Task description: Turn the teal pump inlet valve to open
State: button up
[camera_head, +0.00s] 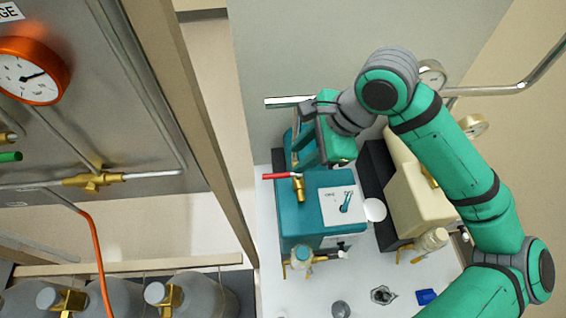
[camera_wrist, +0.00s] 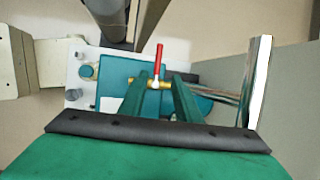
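The teal pump (camera_head: 325,215) stands on a white bench top, and it also shows in the wrist view (camera_wrist: 115,72). Its inlet valve has a brass body (camera_head: 299,190) and a red lever (camera_head: 276,176). The lever lies crosswise to the brass body in both views. In the wrist view the red lever (camera_wrist: 158,58) shows between my two fingers, with the brass body (camera_wrist: 150,84) across behind them. My gripper (camera_wrist: 160,78) is open and empty, with a clear gap between its fingers. In the head view my gripper (camera_head: 303,160) is just behind the valve; contact cannot be told.
A cream pump (camera_head: 415,203) stands to the right of the teal one. Small bottles and a blue item (camera_head: 426,297) lie in front. A grey panel (camera_head: 290,55) rises behind. A post and an orange gauge (camera_head: 32,75) are at the left.

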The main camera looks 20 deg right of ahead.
aim_at(280, 175)
jog(key=x, duration=0.8)
jog(key=shift+s+a, duration=0.15)
jog(key=shift+s, duration=0.2)
jog(key=shift+w+a+f, duration=0.15)
jog(key=shift+w+f, duration=0.05)
jog(key=shift+f, duration=0.25)
grip_shut()
